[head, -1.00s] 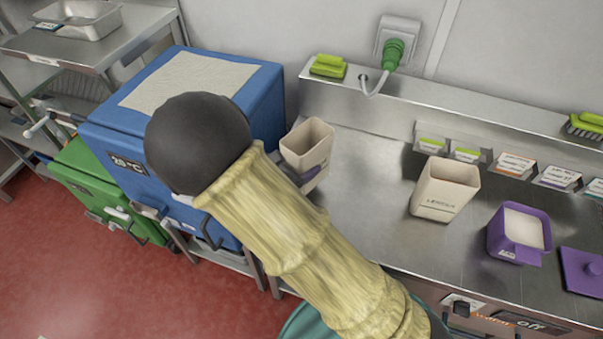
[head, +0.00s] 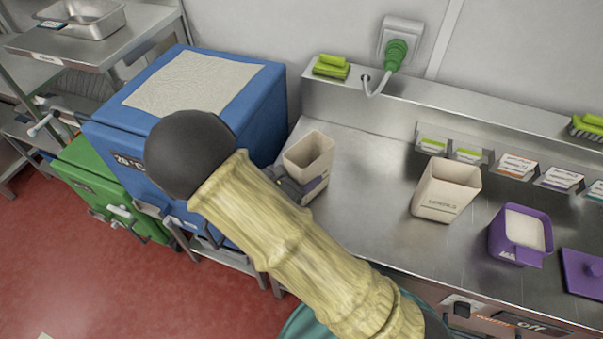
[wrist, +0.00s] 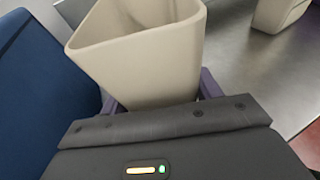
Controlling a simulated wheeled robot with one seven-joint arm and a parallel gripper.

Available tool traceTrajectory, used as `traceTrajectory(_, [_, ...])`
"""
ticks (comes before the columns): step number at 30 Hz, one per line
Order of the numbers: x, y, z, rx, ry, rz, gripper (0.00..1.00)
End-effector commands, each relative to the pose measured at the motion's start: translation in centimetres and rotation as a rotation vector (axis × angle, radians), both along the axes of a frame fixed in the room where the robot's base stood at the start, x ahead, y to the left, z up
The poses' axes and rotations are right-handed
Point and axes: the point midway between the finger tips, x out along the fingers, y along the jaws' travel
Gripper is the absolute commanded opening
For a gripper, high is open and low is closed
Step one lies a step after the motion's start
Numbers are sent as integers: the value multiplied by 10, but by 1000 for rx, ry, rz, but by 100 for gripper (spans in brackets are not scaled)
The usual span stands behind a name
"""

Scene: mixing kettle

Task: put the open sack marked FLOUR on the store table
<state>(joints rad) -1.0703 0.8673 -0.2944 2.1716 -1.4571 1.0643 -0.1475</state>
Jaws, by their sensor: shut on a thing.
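A beige open-topped sack (head: 309,153) is at the left end of the steel counter in the head view. It fills the middle of the wrist view (wrist: 140,60), upright or nearly so, and looks empty inside as far as I see. Its marking is hidden, so I cannot read FLOUR on it. My gripper (head: 312,186) is shut on this sack, with a purple finger on each side of it in the wrist view (wrist: 160,98). I cannot tell whether the sack's base touches the counter. A steel table (head: 130,40) at upper left has a small label; I cannot read whether it is the store table.
A second beige sack (head: 446,190), with blurred lettering, stands mid-counter. A purple tub (head: 519,235) and purple lid (head: 583,272) are right of it. A blue box (head: 262,100) and green box (head: 95,190) stand left. A steel tray (head: 82,18) sits on the upper-left table.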

Motion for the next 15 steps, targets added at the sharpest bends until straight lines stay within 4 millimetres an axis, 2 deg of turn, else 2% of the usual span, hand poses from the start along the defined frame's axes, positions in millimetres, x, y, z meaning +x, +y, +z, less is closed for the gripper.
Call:
traceTrajectory(2, [0, 0, -3, -1, 1, 0, 23])
traceTrajectory(3, [0, 0, -3, -1, 1, 0, 65])
traceTrajectory(6, [0, 0, -2, -1, 1, 0, 84])
traceTrajectory(15, [0, 0, -1, -1, 1, 0, 85])
